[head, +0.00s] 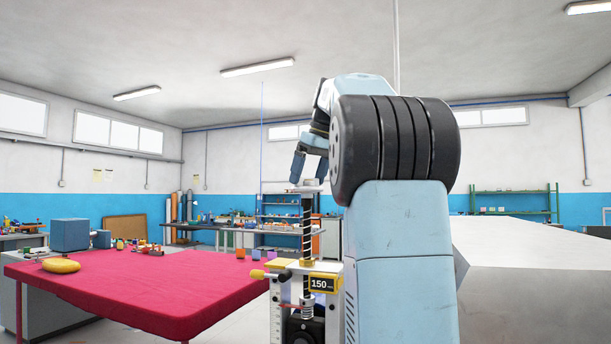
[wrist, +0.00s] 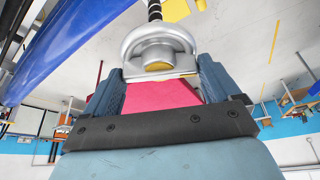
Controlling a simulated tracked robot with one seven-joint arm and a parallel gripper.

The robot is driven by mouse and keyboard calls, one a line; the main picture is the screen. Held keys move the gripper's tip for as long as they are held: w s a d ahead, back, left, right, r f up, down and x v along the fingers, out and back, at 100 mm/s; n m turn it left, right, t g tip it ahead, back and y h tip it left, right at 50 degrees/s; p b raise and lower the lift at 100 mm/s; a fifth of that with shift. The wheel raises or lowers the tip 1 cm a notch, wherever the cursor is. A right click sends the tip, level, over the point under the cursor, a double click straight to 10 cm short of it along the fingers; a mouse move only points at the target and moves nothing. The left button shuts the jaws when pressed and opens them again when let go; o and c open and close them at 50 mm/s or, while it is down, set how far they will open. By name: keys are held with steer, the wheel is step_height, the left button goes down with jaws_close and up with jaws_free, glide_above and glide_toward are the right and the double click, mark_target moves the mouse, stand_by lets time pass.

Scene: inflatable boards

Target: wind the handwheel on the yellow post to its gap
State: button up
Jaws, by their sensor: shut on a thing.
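The handwheel (head: 305,188) is a pale metal piece on top of a dark upright screw (head: 307,225). In the wrist view the handwheel (wrist: 158,47) is a silver rounded ring with a flat edge and a yellow centre. My gripper (head: 309,176) reaches down onto it from above. In the wrist view my gripper (wrist: 162,78) has one blue-grey finger on each side of the wheel and is shut on it. I cannot make out the gap.
A red-covered table (head: 150,285) with a yellow rounded object (head: 61,265) and small coloured blocks lies to the left. A large pale grey surface (head: 540,270) fills the right.

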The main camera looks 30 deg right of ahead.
steer(key=shift+f+n, duration=0.45)
steer(key=shift+n, duration=0.05)
stand_by(0.8)
steer(key=o, duration=0.8)
steer(key=shift+c, duration=0.2)
steer(key=v, duration=1.2)
steer(key=shift+d+r, duration=0.2)
steer(key=shift+r, duration=0.2)
